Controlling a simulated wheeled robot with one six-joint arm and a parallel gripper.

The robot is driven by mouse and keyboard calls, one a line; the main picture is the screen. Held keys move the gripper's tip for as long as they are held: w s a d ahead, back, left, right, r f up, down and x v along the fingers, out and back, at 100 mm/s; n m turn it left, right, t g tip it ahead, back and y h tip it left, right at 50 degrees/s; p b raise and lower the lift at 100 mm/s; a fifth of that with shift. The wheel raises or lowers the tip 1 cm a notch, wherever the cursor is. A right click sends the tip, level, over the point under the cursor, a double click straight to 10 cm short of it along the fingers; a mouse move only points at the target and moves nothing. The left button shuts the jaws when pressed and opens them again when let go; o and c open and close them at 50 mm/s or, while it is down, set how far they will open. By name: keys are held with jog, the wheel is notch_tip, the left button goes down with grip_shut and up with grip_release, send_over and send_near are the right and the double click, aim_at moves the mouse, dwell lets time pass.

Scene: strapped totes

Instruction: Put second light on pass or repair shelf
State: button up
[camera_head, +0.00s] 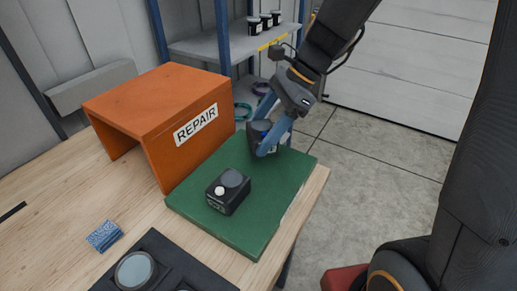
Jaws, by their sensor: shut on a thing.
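My gripper (268,138) has blue fingers and is shut on a dark light (257,133) over the far end of the green mat. The fingers hide much of it, and I cannot tell whether it touches the mat. Another black light (228,191) with a round grey lens and a white button sits on the green mat (242,234), nearer to the camera. The orange repair shelf (135,98), labelled REPAIR, stands open-ended on the wooden table, left of my gripper. No shelf marked pass can be made out.
A dark tray (158,249) with round lenses lies at the table's front. A blue sponge-like block (104,236) lies on the wooden table (50,219). A blue-framed rack (215,46) with small black-and-white jars stands behind.

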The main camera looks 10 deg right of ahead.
jog(key=shift+f, duration=2.4)
jog(key=shift+f, duration=0.15)
jog(key=o, duration=1.4)
jog(key=shift+w+d+r, duration=0.1)
jog(key=shift+d+r, duration=0.1)
jog(key=shift+r, duration=0.25)
jog(key=b+v, duration=0.1)
jog(key=v, duration=1)
jog(key=shift+r, duration=0.15)
